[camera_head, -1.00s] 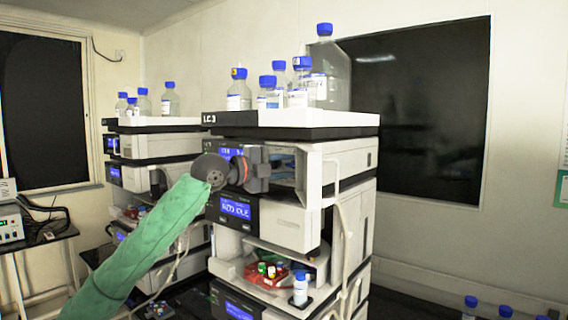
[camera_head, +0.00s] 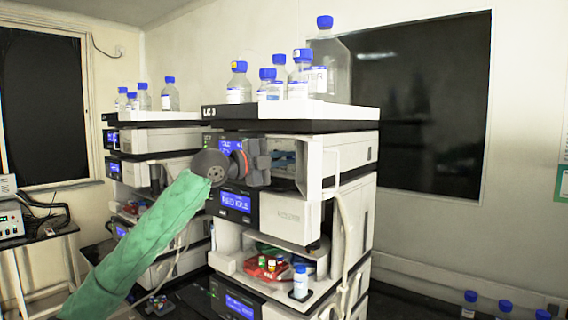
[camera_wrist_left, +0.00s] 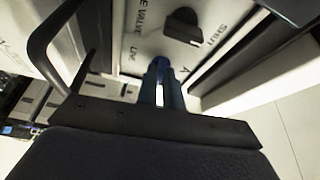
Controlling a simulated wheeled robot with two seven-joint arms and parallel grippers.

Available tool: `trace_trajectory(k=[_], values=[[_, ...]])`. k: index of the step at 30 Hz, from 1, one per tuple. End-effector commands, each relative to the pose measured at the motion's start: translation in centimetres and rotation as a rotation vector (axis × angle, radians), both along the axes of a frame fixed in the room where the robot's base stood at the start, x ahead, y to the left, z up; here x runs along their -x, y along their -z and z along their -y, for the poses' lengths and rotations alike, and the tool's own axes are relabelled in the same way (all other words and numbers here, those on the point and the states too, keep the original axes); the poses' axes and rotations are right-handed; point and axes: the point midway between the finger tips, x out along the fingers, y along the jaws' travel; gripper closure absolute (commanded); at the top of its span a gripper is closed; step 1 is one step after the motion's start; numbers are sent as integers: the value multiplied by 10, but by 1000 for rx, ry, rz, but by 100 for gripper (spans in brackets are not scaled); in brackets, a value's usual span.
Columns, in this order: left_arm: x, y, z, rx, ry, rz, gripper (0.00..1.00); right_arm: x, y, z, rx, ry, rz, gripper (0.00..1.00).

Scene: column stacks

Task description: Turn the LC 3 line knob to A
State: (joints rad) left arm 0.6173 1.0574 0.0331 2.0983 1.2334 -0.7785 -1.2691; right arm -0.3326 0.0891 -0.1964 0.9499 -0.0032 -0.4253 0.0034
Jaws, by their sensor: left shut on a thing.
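The LC 3 stack (camera_head: 222,112) stands in the middle of the head view, with its label on the top tray. My left gripper (camera_head: 268,161) is at the front of its upper module. In the left wrist view, my left gripper (camera_wrist_left: 162,80) is shut on a small blue knob, the line knob (camera_wrist_left: 160,64), by the "Line" lettering. The letter A is printed just right of it. The fingers hide most of the knob, so I cannot tell which way it points. A separate black knob (camera_wrist_left: 184,27) sits by the words "VALVE" and "Shut". My right gripper is not in view.
Several blue-capped bottles (camera_head: 300,77) stand on the stack's top tray. An open bay below holds a red tray (camera_head: 262,271) and a small bottle (camera_head: 300,283). A pale tube (camera_head: 343,215) hangs at the right side. Another stack (camera_head: 150,142) stands behind, left.

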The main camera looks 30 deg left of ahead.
Motion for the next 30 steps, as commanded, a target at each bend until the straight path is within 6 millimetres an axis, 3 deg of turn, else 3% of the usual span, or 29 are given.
trace_trajectory(k=[6, 10, 30], values=[[0, 7, 1, 176, 1, -12, 100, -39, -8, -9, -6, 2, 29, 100], [0, 8, 1, 299, 2, -23, 100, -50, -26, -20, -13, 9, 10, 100], [0, 9, 6, 936, 3, -72, 100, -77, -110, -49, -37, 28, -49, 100]])
